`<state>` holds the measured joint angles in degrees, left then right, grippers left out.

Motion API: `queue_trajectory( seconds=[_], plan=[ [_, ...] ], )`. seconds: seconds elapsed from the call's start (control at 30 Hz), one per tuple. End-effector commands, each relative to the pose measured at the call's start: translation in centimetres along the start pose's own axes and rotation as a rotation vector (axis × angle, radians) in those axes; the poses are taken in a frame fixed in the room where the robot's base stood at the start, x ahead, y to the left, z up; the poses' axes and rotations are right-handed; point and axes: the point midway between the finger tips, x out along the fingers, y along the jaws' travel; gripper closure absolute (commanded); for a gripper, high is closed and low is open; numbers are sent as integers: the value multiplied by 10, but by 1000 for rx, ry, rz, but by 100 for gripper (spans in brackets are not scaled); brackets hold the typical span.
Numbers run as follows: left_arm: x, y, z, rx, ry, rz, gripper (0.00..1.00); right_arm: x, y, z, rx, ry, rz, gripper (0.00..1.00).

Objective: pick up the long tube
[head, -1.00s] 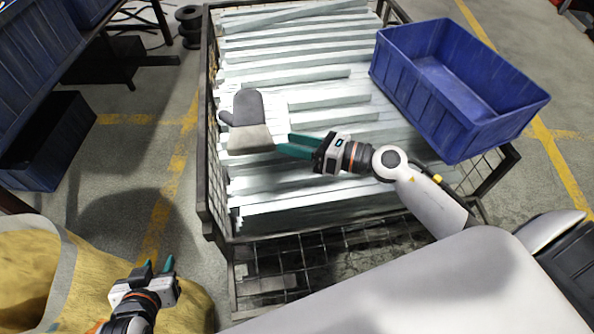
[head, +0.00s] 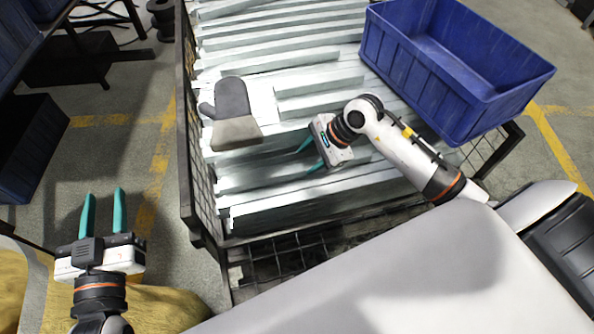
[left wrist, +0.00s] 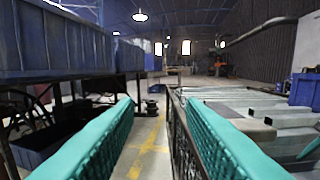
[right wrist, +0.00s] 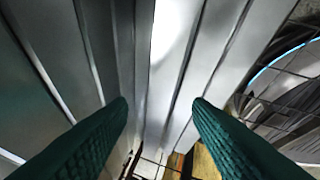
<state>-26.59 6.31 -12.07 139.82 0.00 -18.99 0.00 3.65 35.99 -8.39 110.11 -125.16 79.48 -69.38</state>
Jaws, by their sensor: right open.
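Several long pale metal tubes or brackets (head: 290,60) lie side by side in a wire cage; I cannot tell which one is the long tube. My right gripper (head: 302,162) is open and empty over the tubes near the cage's front, its fingers pointing left. In the right wrist view, pale metal lengths (right wrist: 175,75) show beyond and between the open fingers; whether they touch is unclear. My left gripper (head: 104,193) is open and empty over the floor left of the cage. Its two teal fingers also show apart in the left wrist view (left wrist: 157,102).
A grey mitten (head: 232,105) lies on the tubes, left of my right gripper. A blue crate (head: 450,75) sits on the cage's right side. The cage's dark wire wall (head: 190,140) stands between my two grippers. Blue bins (head: 25,150) are at the left, with open floor between.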

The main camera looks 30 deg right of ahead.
Motion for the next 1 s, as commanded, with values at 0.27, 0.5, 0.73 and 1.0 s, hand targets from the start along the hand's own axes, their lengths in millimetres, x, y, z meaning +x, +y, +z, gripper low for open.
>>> queue_trajectory(
  seconds=[0.27,0.5,0.73,1.0],
  plan=[
    [0,-5,28,-5,-206,-11,64,26,-3,2,3,4,1,54],
    [-9,-9,61,-13,-424,-23,64,50,-4,2,3,2,1,54],
    [-12,-10,68,-15,-467,-24,64,54,-4,2,1,1,-1,54],
    [-12,-10,67,-15,-465,-24,64,55,-4,2,2,1,-1,81]
  ],
)
